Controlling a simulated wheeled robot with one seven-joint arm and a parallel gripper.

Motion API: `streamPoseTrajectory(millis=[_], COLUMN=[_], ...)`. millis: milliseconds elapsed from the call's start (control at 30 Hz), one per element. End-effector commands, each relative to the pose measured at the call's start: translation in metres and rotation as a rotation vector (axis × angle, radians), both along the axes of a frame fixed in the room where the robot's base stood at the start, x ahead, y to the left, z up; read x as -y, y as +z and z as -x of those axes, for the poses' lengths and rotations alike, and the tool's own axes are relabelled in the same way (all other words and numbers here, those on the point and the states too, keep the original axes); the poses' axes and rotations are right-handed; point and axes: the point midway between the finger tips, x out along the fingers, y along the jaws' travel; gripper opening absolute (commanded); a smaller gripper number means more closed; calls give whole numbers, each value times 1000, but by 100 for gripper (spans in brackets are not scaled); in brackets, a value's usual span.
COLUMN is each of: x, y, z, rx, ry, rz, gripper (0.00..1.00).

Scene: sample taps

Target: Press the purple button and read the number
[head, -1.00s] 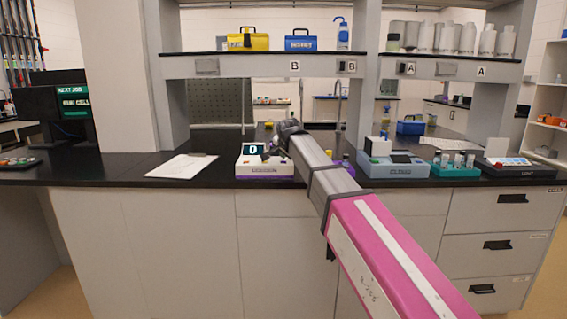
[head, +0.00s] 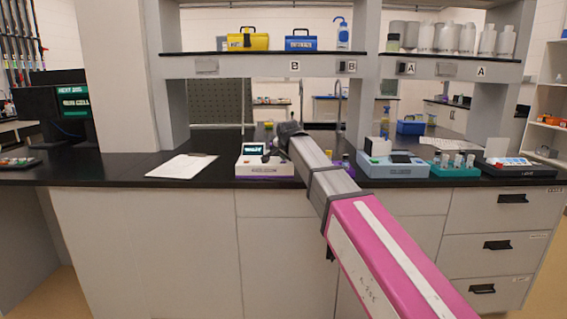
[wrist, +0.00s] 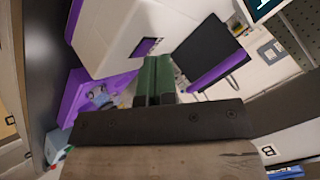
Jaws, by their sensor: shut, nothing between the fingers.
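A white instrument (head: 264,170) with a purple base stands on the black counter, left of my arm in the head view. Its small raised display (head: 254,148) shows tiny pale text that I cannot read. My gripper (head: 270,156) is low over its right part. In the wrist view the shut, empty green fingertips (wrist: 155,62) are close to the white body (wrist: 112,28). A purple patch (wrist: 148,47) shows just beyond them. I cannot tell whether it is the button, or whether the fingertips touch it. A cut-off dark screen with a pale mark shows at the top right.
A paper sheet (head: 183,167) lies left of the instrument. A blue-grey instrument (head: 395,168) and a teal rack (head: 455,170) stand to the right. A shelf (head: 270,66) with toolboxes runs above.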

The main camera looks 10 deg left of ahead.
Motion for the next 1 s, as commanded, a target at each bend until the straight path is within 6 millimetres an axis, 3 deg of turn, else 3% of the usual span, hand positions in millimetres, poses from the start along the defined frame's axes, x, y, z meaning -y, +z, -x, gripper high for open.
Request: streamPoseTrajectory(millis=[333, 767, 1000], x=[0, 0, 0], y=[14, 17, 35], z=[0, 0, 0], rx=[0, 0, 1], ry=[0, 0, 0], rz=[0, 0, 0], gripper=[0, 0, 0])
